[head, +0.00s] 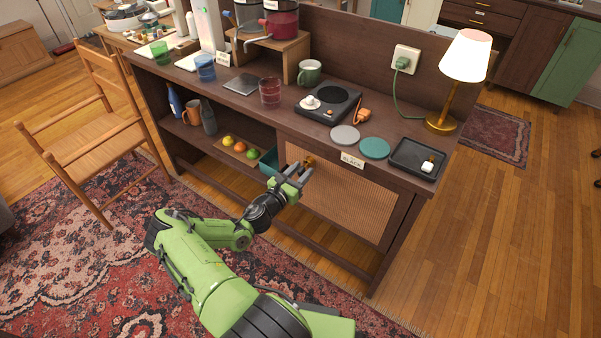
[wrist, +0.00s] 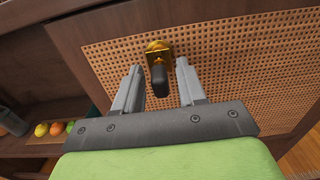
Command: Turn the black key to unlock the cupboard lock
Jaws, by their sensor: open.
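The cupboard door (head: 350,205) has a woven cane panel in a dark wood frame, and it is closed. My gripper (head: 299,173) is open in front of the lock. In the wrist view the key lies between the two fingers, with a gap on each side. I cannot tell how deep it sits between them.
A "BLACK" label (head: 352,161) is on the counter's front edge above the door. An open shelf with fruit (head: 240,146) and bottles is left of the cupboard. A black tray (head: 418,158), coasters and a lamp (head: 462,65) stand on the counter above. A chair (head: 95,140) is at left.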

